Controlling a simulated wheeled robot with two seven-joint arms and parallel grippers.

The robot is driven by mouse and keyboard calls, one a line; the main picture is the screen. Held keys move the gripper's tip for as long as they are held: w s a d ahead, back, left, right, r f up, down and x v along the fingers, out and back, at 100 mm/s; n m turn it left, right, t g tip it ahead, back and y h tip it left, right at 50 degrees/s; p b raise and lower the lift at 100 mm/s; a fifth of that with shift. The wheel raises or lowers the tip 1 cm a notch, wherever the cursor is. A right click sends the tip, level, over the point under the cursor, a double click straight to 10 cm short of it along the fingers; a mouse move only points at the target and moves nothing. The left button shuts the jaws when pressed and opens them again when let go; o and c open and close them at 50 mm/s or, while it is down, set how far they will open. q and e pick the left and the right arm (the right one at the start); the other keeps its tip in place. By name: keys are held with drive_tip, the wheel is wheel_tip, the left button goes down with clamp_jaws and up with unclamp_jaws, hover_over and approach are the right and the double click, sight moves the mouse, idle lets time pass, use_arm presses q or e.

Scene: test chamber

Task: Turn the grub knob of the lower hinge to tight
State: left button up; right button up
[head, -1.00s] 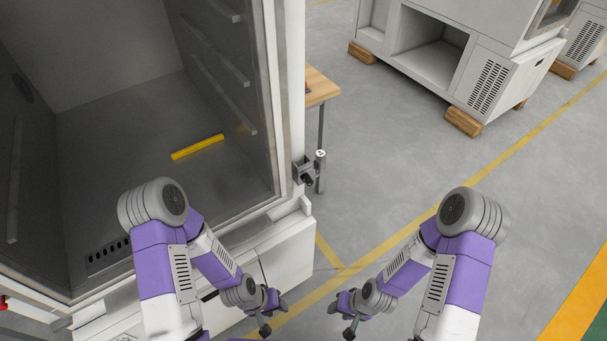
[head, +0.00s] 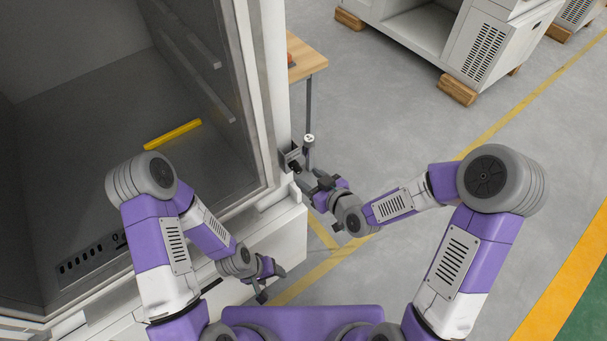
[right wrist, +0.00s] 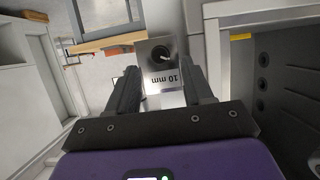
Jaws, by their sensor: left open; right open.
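The lower hinge (head: 288,157) is a small grey metal bracket on the right front edge of the open cabinet. An upright pin (head: 309,138) with a pale round top stands beside it. My right gripper (head: 309,181) is open, just in front of the hinge, and partly hides it. In the right wrist view, a grey block (right wrist: 168,82) marked "10 mm", upside down, shows between and beyond the open fingers. A dark round feature (right wrist: 160,54) is on it; I cannot tell whether it is the grub knob or a hole. My left gripper (head: 268,281) is open and empty, low before the cabinet front.
The cabinet interior at left holds a yellow bar (head: 173,134) on its floor. A wooden table (head: 305,60) stands behind the hinge. White machines (head: 470,45) on wooden blocks stand at the back right. The floor right of my right arm is clear.

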sight(300, 172)
drive_tip(key=shift+x, duration=2)
clamp_jaws()
drive_tip(key=shift+d, duration=0.1)
